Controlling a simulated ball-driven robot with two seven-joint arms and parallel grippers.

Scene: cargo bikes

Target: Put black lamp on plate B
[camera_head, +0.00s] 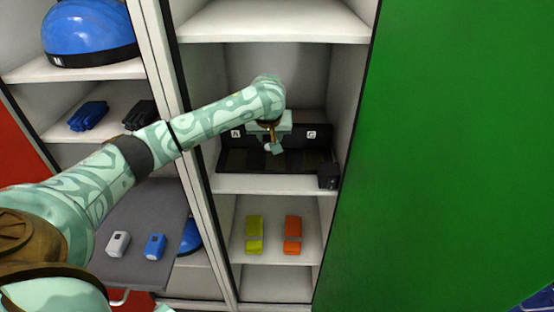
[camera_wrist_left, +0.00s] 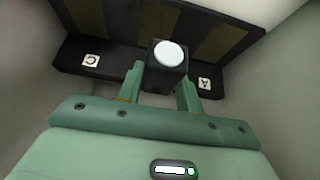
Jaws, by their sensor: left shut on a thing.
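My left gripper (camera_head: 273,147) reaches into the middle shelf compartment, over a black rack (camera_head: 225,140) with labels A (camera_head: 236,133) and C (camera_head: 311,134). In the left wrist view, its fingers (camera_wrist_left: 160,90) are shut on the black lamp (camera_wrist_left: 167,75), a dark block with a round white face. The lamp is hard to make out in the head view against the dark rack. In the wrist view it sits between label C (camera_wrist_left: 91,60) and label A (camera_wrist_left: 205,83). No label B shows; the gripper and lamp cover the middle. I cannot tell whether the lamp touches the rack.
White cabinet walls and a shelf above (camera_head: 275,25) closely frame the arm. A small black block (camera_head: 328,180) is at the rack's front right. Yellow (camera_head: 254,234) and orange (camera_head: 292,234) items lie below. A white lamp (camera_head: 118,244) and blue lamp (camera_head: 154,247) stand on a grey surface.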

